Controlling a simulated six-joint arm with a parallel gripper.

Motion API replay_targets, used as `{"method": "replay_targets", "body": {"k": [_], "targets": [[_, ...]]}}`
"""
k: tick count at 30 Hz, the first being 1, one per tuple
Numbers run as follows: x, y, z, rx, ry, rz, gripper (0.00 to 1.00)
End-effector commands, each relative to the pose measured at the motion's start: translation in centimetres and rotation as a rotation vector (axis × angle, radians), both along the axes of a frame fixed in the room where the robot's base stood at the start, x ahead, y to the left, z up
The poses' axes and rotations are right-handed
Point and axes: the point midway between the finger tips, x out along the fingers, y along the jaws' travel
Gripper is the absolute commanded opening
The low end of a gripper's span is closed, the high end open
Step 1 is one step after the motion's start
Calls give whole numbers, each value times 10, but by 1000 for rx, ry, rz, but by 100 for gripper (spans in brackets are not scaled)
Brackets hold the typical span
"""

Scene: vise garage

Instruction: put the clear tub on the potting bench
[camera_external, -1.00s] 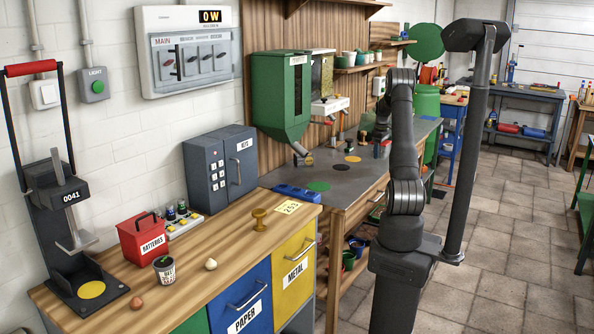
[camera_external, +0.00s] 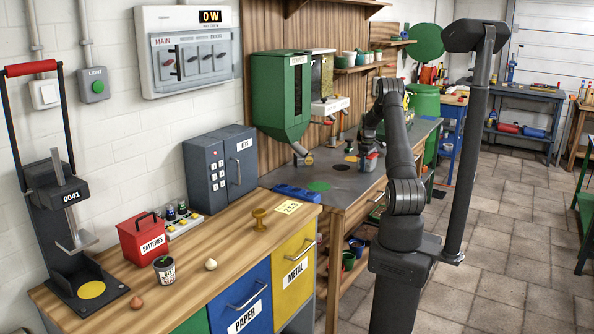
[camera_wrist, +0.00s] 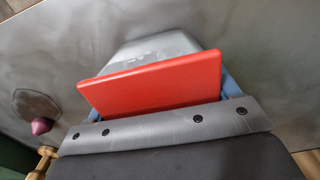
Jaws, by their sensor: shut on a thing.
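The clear tub (camera_wrist: 150,50) shows in the wrist view as a pale, see-through body behind a flat red panel. I cannot tell if the panel is part of the tub. My gripper (camera_external: 370,155) is over the far part of the grey-topped potting bench (camera_external: 285,172), shut on the tub. In the wrist view, bluish finger parts show at both sides of the red panel, and the dark gripper body hides the near side. In the external view the tub is small and partly hidden by my gripper. I cannot tell whether it touches the bench top.
The green dispenser (camera_external: 281,95) hangs above.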

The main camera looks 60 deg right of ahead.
Motion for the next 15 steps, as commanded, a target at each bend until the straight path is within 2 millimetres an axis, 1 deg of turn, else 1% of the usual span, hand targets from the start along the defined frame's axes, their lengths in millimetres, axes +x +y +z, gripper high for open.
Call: {"method": "replay_targets", "body": {"k": [4, 5, 7, 8, 15], "targets": [[0, 0, -3, 0, 0, 0, 44], [0, 0, -4, 1, 0, 0, 83], [0, 0, -4, 0, 0, 0, 96], [0, 0, -4, 0, 0, 0, 100], [0, 0, -2, 0, 0, 0, 100]]}}
